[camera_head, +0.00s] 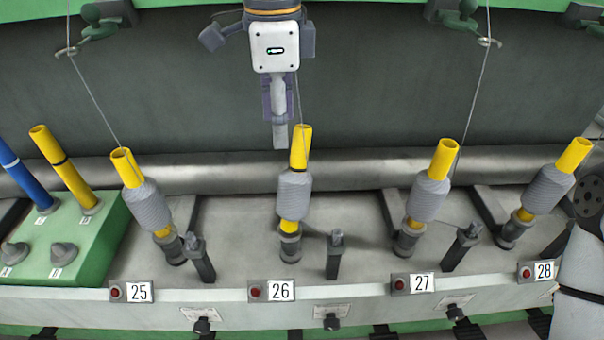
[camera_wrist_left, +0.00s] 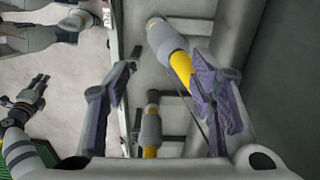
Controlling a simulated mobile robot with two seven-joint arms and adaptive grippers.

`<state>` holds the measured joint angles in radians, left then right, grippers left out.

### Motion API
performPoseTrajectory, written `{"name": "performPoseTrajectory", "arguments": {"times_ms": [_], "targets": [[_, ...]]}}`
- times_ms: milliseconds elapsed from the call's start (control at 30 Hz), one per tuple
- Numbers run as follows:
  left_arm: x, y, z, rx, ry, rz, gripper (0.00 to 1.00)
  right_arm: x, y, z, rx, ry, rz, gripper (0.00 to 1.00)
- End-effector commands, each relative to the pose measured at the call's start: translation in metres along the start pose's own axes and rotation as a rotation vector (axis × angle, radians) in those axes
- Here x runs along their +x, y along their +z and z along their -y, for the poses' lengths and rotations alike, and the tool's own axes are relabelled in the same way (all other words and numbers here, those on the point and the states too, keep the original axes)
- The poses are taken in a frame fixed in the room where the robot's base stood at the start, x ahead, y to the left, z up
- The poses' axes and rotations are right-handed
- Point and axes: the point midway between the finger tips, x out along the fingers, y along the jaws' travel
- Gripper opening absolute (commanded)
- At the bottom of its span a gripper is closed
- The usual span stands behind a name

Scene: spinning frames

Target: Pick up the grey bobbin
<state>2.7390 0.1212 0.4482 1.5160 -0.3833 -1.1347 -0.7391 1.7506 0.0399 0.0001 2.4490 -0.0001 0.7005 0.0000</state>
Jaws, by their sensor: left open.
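Several grey bobbins on yellow tubes stand on the machine rail: one above label 25 (camera_head: 147,206), one above 26 (camera_head: 293,190), one above 27 (camera_head: 427,199) and one above 28 (camera_head: 549,190). My left gripper (camera_head: 279,125) hangs from the top, its purple fingers pointing down just left of the yellow tip above 26. In the left wrist view, the open left gripper (camera_wrist_left: 158,100) has nothing held. One bobbin (camera_wrist_left: 168,40) lies near its right finger, which hides part of the yellow tube; another bobbin (camera_wrist_left: 151,130) shows lower. My right gripper (camera_wrist_left: 30,95) seems to be the dark part at far left, too small to judge.
A green block (camera_head: 75,235) at left carries a blue tube (camera_head: 22,175), a yellow tube (camera_head: 63,170) and grey pegs. A long grey roller (camera_head: 370,170) runs behind the bobbins. Threads hang from above. Short dark posts (camera_head: 333,255) stand between the spindles.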

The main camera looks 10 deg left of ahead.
Motion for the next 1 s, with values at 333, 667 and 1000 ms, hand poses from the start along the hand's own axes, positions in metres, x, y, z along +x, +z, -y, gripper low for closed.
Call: {"name": "performPoseTrajectory", "arguments": {"times_ms": [333,667,1000], "targets": [[0.066,-0.002,-0.001,-0.001,0.007,0.004,0.5,0.003,0.004,0.0,0.0,0.001,0.014,0.32],[0.113,-0.011,0.002,-0.003,0.004,0.001,0.5,0.007,0.006,0.0,0.0,0.001,0.025,0.32],[0.114,-0.011,0.002,-0.002,0.005,0.001,0.5,0.007,0.006,0.0,0.0,0.001,0.024,0.32]]}}
